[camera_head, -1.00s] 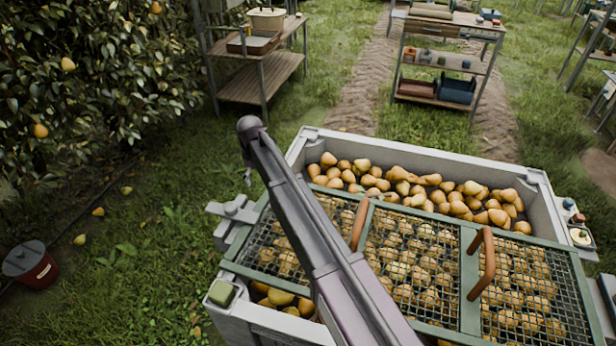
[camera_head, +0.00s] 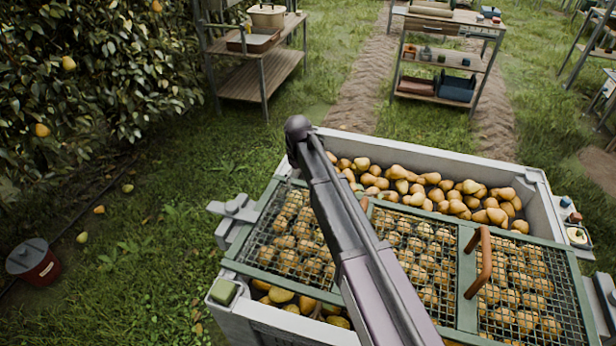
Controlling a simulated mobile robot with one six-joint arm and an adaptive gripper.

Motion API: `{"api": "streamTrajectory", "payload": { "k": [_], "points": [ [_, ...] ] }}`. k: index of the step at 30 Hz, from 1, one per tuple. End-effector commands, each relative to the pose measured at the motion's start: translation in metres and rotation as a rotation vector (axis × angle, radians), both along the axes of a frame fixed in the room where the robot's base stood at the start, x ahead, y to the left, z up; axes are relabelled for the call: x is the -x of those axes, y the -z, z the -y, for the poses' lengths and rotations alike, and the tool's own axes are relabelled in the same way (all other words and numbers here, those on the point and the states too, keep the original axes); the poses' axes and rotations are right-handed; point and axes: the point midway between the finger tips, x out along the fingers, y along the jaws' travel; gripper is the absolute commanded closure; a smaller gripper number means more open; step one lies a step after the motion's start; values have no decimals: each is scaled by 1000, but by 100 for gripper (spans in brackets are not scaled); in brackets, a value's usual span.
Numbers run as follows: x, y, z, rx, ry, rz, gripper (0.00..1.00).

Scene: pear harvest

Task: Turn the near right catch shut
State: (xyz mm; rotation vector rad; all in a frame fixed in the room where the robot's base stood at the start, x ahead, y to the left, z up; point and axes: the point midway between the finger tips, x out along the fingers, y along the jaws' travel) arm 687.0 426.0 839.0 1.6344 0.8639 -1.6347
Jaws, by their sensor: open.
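A large grey bin (camera_head: 440,158) full of pears stands in the lower right. A green-framed mesh lid (camera_head: 468,290) with brown handles lies over its near part, with pears under the mesh. I cannot make out the near right catch; the bin's near right part is cut off by the picture edge. My arm crosses over the lid and hides part of it and one handle. My gripper is not in view.
A lidded red bucket (camera_head: 35,265) and fallen pears lie left, by a pear tree (camera_head: 90,70). Benches stand behind; open grass lies left.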

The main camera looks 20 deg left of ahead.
Motion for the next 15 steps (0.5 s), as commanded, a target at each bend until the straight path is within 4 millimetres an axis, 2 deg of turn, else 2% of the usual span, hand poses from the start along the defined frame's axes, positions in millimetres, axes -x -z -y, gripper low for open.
{"api": "streamTrajectory", "payload": {
  "k": [6,15],
  "points": [
    [0,-4,22,0,40,0,0],
    [0,-4,29,0,54,0,0]
  ]
}}
